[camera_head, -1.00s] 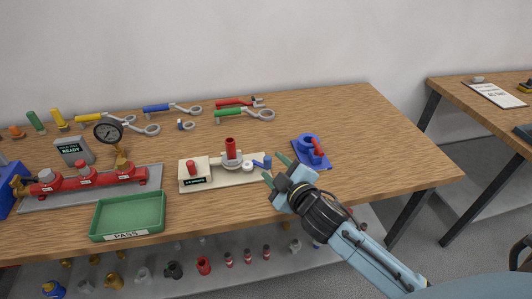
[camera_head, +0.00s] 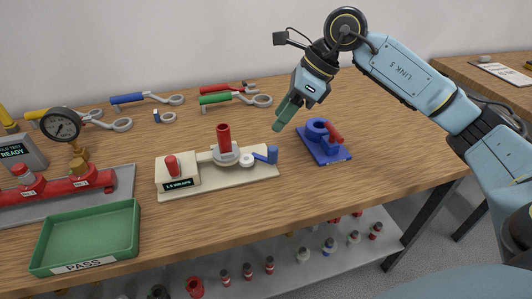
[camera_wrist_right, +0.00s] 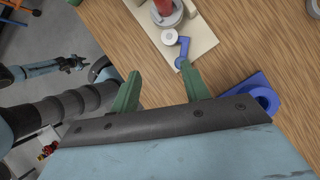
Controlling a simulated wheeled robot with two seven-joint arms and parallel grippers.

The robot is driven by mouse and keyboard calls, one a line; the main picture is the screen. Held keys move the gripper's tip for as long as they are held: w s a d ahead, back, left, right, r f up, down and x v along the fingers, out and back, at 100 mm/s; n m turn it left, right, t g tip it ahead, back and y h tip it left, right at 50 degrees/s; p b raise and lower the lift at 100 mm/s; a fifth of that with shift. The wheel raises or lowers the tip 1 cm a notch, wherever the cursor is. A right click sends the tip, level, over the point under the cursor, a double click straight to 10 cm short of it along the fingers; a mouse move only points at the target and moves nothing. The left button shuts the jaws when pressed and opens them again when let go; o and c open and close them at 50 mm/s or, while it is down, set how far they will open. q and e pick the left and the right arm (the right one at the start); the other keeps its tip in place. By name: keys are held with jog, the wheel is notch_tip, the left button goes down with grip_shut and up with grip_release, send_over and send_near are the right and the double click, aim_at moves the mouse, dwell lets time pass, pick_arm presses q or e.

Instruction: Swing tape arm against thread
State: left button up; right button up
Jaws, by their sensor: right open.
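The cream wrap fixture (camera_head: 215,174) lies mid-table. A red upright cylinder (camera_head: 223,138) stands on its grey round base. Beside it a white tape roll (camera_head: 246,160) sits on a small blue arm (camera_head: 266,154), which points right, apart from the cylinder. My right gripper (camera_head: 285,115) is open and empty, above the table behind and right of the blue arm. In the right wrist view its green fingers (camera_wrist_right: 160,88) are spread, with the blue arm (camera_wrist_right: 182,52) near one fingertip. What seems my left gripper (camera_wrist_right: 100,69) shows in part at the wrist view's left; its jaws are unclear.
A blue stand with a red lever (camera_head: 325,143) stands close to the fixture's right. A green PASS tray (camera_head: 88,238) and a red manifold with a gauge (camera_head: 60,188) are at left. Several pliers-like tools (camera_head: 236,100) lie behind.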

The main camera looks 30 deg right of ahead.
jog(key=d+h, duration=0.2)
jog(key=d, duration=0.1)
jog(key=b, duration=0.1)
send_over(274, 148)
jog(key=s+d, duration=0.1)
jog(key=d, duration=0.1)
jog(key=f, duration=0.6)
jog(key=shift+s+a+f, duration=0.2)
jog(key=shift+f, duration=0.15)
pick_arm(q)
jog(key=w, duration=0.1)
jog(key=w+f, duration=0.1)
jog(key=w+b, duration=0.1)
jog(key=shift+a+f, duration=0.2)
jog(key=shift+a, duration=0.2)
pick_arm(e)
jog(key=x, duration=0.6)
jog(key=shift+w+a, duration=0.1)
jog(key=c, duration=1)
